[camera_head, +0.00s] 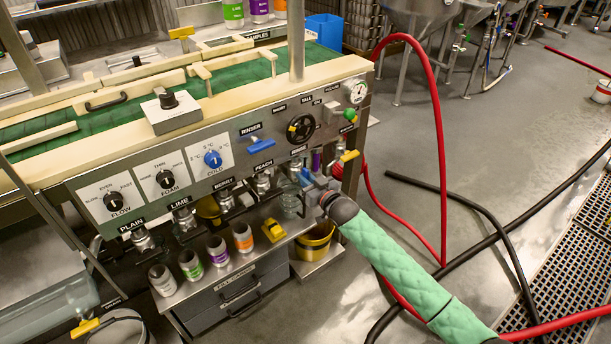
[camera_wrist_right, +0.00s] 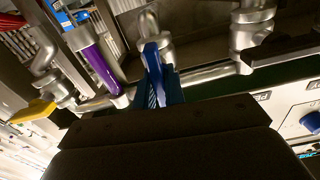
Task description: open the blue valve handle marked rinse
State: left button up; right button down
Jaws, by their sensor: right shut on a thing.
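My left gripper is not in view.
A purple part (camera_wrist_right: 100,68) and a yellow handle (camera_wrist_right: 36,110) are close by. A separate blue lever (camera_head: 254,140) marked rinser is higher on the panel. Several cans stand on the shelf below. A red hose (camera_head: 440,140) arches at right.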

jog(key=shift+n, duration=0.5)
jog(key=c, duration=1.5)
grip_release()
jog(key=shift+v, duration=3.9)
jog(key=shift+f, duration=0.1)
